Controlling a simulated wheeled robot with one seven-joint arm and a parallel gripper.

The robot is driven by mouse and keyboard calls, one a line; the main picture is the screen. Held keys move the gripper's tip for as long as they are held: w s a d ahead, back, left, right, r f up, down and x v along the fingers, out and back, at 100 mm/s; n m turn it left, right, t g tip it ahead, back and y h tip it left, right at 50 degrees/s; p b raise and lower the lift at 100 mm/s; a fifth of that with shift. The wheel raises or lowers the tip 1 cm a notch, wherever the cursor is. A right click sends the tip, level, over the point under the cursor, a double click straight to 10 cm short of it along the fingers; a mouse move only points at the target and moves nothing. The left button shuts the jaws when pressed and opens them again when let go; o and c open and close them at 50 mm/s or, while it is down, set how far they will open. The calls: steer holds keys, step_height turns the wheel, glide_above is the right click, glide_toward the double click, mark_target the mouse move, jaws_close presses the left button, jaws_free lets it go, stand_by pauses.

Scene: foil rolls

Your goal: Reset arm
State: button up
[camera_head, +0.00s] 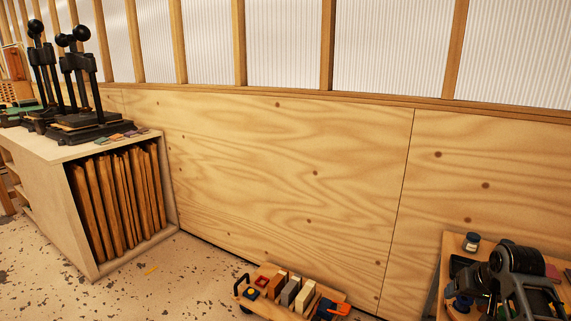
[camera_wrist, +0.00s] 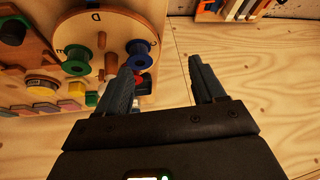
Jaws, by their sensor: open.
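In the wrist view my gripper (camera_wrist: 161,66) is open, its two dark fingers apart. I cannot make out my gripper clearly in the head view.
In the head view a low wooden cart (camera_head: 262,306) with several blocks stands by the plywood wall (camera_head: 290,170). A bench (camera_head: 50,190) with black presses (camera_head: 75,85) is at left. A cluttered table (camera_head: 455,242) is at right. Speckled floor (camera_head: 165,285) lies open between bench and cart.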

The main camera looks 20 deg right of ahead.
steer(key=s+a+f+n+t, duration=0.1)
steer(key=s+a+f+t, duration=0.2)
steer(key=a, duration=0.9)
steer(key=s+a+f+n+t, duration=0.1)
steer(key=s+a+f, duration=0.3)
steer(key=a, duration=0.8)
steer(key=s+a+t, duration=0.2)
steer(key=s+a, duration=0.7)
steer(key=s+a+r+n+t+y, duration=0.1)
steer(key=s+a+r+n+t, duration=0.1)
steer(key=s+r, duration=0.7)
steer(key=s+a+r+n+t+y, duration=0.1)
steer(key=s+a+r+n+t, duration=0.1)
steer(key=s+r, duration=0.8)
steer(key=shift+s+r+n+y, duration=0.3)
steer(key=shift+s+n+y, duration=0.1)
steer(key=shift+s+n, duration=0.15)
